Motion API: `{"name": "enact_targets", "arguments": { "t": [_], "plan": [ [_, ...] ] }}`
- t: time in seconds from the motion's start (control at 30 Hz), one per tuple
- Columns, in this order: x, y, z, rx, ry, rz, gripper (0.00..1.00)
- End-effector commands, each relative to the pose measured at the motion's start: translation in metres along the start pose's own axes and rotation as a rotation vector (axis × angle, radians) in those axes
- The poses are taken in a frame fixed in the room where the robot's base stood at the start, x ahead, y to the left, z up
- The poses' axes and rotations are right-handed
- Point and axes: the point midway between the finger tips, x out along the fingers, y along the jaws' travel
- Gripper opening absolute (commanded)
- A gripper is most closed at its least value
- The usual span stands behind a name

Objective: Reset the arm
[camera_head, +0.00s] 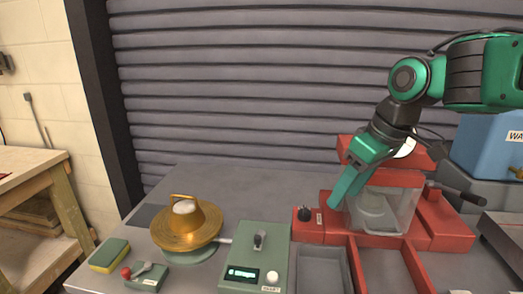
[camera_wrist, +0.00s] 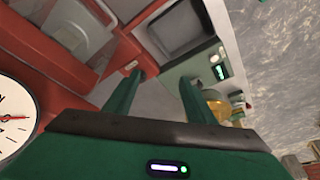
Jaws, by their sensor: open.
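My gripper (camera_head: 338,200) is green and points down and to the left over the left part of the red machine (camera_head: 340,233). In the wrist view its two fingers (camera_wrist: 164,80) stand apart with nothing between them. The fingers hide part of the machine behind them. My arm reaches in from the right. I cannot tell from these views whether the fingertips touch anything.
A clear tub (camera_head: 405,208) sits in the red machine beside my gripper. A black knob (camera_head: 304,213), grey bin (camera_head: 322,268), green control box (camera_head: 262,250), gold pan (camera_head: 186,238), sponge (camera_head: 109,254) and lever box (camera_head: 147,279) stand leftward. A blue container (camera_head: 490,147) is at right.

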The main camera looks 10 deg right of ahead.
Motion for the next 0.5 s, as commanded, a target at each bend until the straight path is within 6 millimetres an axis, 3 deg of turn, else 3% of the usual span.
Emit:
{"name": "enact_targets", "arguments": {
  "t": [0.17, 0.3, 0.4, 0.5],
  "plan": [
    [0.016, 0.030, 0.062, 0.281, -0.075, 0.048, 0.50],
    [0.030, 0.050, 0.139, 0.605, -0.163, 0.108, 0.50],
    [0.037, 0.054, 0.188, 0.801, -0.219, 0.147, 0.50],
    [0.041, 0.052, 0.223, 0.944, -0.260, 0.176, 0.50]
  ]
}}
